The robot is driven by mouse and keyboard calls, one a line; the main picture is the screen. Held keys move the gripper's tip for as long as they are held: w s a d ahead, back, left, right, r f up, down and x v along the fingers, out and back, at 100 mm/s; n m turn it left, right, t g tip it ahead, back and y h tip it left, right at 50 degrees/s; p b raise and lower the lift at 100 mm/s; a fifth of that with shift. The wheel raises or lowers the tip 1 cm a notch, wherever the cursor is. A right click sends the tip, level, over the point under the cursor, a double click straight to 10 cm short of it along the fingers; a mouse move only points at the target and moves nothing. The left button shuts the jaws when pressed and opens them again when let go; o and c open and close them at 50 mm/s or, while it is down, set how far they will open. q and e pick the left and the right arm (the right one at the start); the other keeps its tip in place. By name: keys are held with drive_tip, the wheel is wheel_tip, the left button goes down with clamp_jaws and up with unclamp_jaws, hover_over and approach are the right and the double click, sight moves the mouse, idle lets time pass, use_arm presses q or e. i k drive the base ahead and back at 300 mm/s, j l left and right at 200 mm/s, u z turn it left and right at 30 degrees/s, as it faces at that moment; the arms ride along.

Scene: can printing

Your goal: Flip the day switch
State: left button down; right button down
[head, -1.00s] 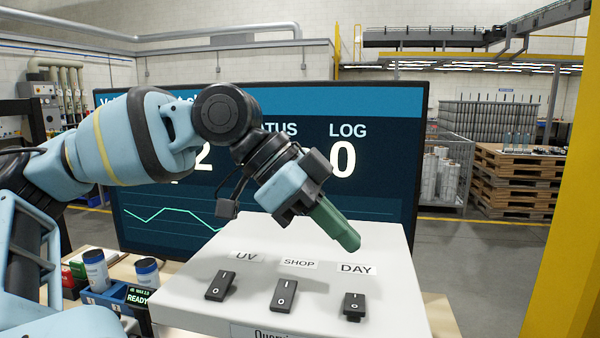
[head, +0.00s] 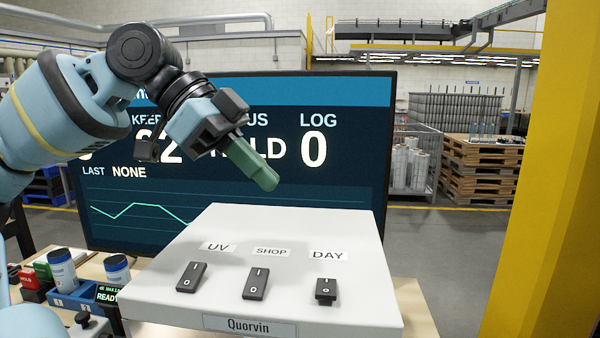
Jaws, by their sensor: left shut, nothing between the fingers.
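The day switch (head: 326,291) is a small black rocker below the DAY label (head: 327,255), at the right of the white switch box (head: 300,225). Its "0" end faces me, and it looks tilted differently from the other two rockers. The UV switch (head: 191,277) and the shop switch (head: 256,283) stand to its left, with "I" at the top and "0" at the bottom. My left gripper (head: 268,182) has green fingers, shut and empty, in the air above the back of the box, up and left of the day switch. My right gripper is not in view.
A large screen (head: 350,190) stands behind the box. Two dark-capped jars (head: 61,270) (head: 117,270), a blue tray (head: 75,300) and a small READY display (head: 107,294) sit at the left. A yellow post (head: 535,180) rises at the right.

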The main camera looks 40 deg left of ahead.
sight(326, 288)
drive_tip(key=k+l, duration=0.45)
drive_tip(key=l, duration=0.25)
drive_tip(key=k+l, duration=0.25)
drive_tip(key=l, duration=0.1)
